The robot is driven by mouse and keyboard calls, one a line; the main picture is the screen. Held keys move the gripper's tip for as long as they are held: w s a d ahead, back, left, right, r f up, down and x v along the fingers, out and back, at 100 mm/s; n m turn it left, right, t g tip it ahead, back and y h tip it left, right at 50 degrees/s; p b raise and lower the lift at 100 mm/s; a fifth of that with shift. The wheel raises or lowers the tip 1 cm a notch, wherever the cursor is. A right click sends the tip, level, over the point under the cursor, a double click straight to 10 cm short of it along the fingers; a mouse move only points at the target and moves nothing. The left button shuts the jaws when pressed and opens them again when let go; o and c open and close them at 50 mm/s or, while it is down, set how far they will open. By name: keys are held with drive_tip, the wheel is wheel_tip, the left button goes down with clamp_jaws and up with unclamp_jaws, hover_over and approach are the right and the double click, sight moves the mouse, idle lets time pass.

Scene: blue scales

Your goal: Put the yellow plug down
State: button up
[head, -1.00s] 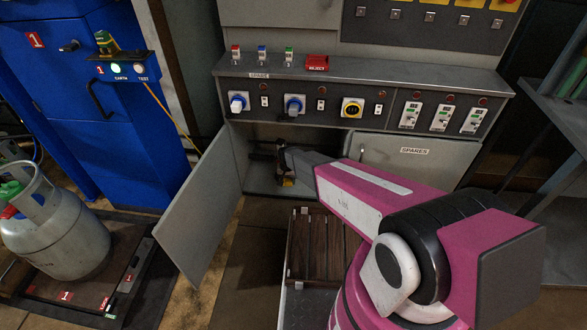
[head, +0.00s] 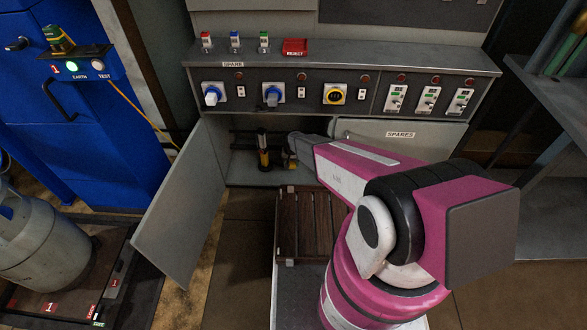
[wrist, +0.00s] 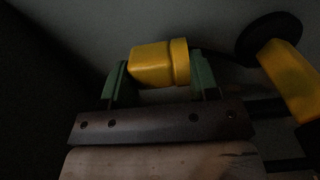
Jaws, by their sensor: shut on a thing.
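My gripper (wrist: 160,72) is shut on the yellow plug (wrist: 152,65). Its two green fingers press on the plug's sides in the wrist view. In the head view my gripper reaches into the open grey cabinet (head: 190,200), and a bit of yellow (head: 292,162) shows at its end. From these frames I cannot tell whether the plug touches the cabinet floor.
A second yellow and black thing (head: 264,158) stands upright in the cabinet, left of my gripper; a yellow body with a black disc (wrist: 288,70) is close on the right in the wrist view. The SPARES door (head: 385,133) is shut. A slatted wooden platform (head: 305,225) lies in front.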

sight(294, 172)
drive_tip(key=shift+w+d+f, duration=0.25)
drive_tip(key=shift+d+f, duration=0.2)
drive_tip(key=shift+d, duration=0.15)
drive_tip(key=shift+f, duration=2)
drive_tip(key=shift+f, duration=0.1)
drive_tip(key=o, duration=1)
wheel_tip(294, 172, up, 12)
drive_tip(key=shift+r, duration=0.15)
